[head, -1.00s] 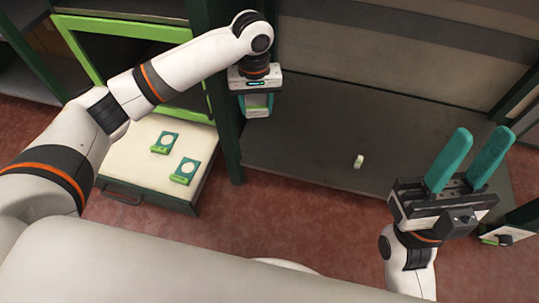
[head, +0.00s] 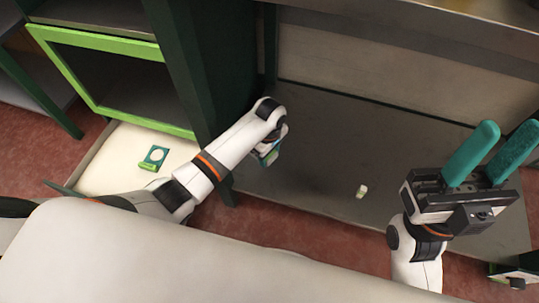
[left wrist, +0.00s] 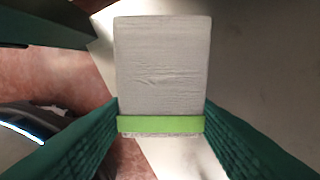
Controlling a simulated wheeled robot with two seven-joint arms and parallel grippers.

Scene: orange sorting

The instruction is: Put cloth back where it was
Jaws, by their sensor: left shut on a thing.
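My left gripper (head: 270,152) is over the left end of the dark grey surface (head: 310,130), seen small and partly hidden by its own wrist. In the left wrist view its green fingers (left wrist: 160,135) are shut on a pale grey, wrinkled, block-shaped piece with a green band, which I take for the cloth (left wrist: 162,65). The cloth hangs between the fingertips. Its other side is hidden. My right gripper (head: 510,145) is open and empty, its teal fingers pointing up at the right.
A small white and green piece (head: 361,191) lies on the dark surface. A pale drawer (head: 115,175) at left holds a teal card (head: 154,157) with a white oval. A green-framed cabinet (head: 100,110) and dark post (head: 205,70) stand beside it.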

